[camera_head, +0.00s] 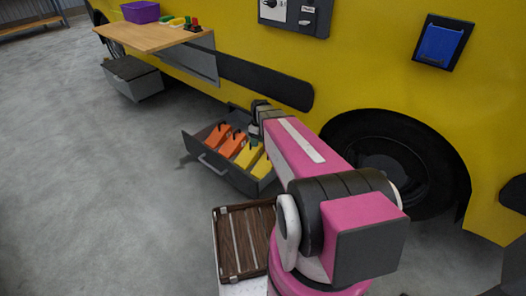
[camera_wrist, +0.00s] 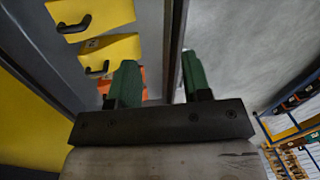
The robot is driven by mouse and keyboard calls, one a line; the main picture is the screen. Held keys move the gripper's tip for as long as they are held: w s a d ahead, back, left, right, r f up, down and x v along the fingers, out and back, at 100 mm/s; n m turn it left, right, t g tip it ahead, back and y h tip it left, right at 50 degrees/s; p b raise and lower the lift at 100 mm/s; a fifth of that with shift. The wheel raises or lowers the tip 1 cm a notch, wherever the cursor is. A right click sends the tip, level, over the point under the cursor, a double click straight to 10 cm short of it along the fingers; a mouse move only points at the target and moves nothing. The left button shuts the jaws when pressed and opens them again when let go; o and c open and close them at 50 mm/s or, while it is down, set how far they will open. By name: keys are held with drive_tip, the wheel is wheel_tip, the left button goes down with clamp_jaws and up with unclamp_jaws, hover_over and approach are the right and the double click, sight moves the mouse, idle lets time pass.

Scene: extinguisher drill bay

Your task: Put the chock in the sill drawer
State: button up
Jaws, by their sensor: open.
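The sill drawer (camera_head: 203,166) stands pulled out from the yellow vehicle's side. Inside it lie orange chocks (camera_head: 217,137) and yellow chocks (camera_head: 248,154) with dark handles, set in a row. My gripper (camera_head: 254,142) is over the drawer's right part, largely hidden by my arm in the head view. In the wrist view my gripper (camera_wrist: 160,78) has its green fingers apart with nothing held between them. The drawer's wall (camera_wrist: 175,45) shows between the fingers; the height gap is unclear. A yellow chock (camera_wrist: 112,48) lies left of them, and orange (camera_wrist: 105,86) shows partly behind the left finger.
A fold-out wooden table (camera_head: 150,37) with a purple bin (camera_head: 140,12) and small coloured items stands at upper left, above a grey box (camera_head: 133,78). A brown slatted tray (camera_head: 228,240) is beside my arm. A wheel (camera_head: 390,170) is at right. Floor at left is clear.

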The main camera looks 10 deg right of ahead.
drive_tip(key=s+r+m, duration=0.3)
drive_tip(key=s+m, duration=0.1)
drive_tip(key=s, duration=0.3)
drive_tip(key=s+r+m+t+h, duration=0.1)
drive_tip(key=s+r+m, duration=0.2)
drive_tip(key=s+m, duration=0.2)
drive_tip(key=s, duration=0.2)
drive_tip(key=shift+s+a+r, duration=0.25)
drive_tip(key=shift+s+a, duration=0.1)
drive_tip(key=shift+s, duration=0.05)
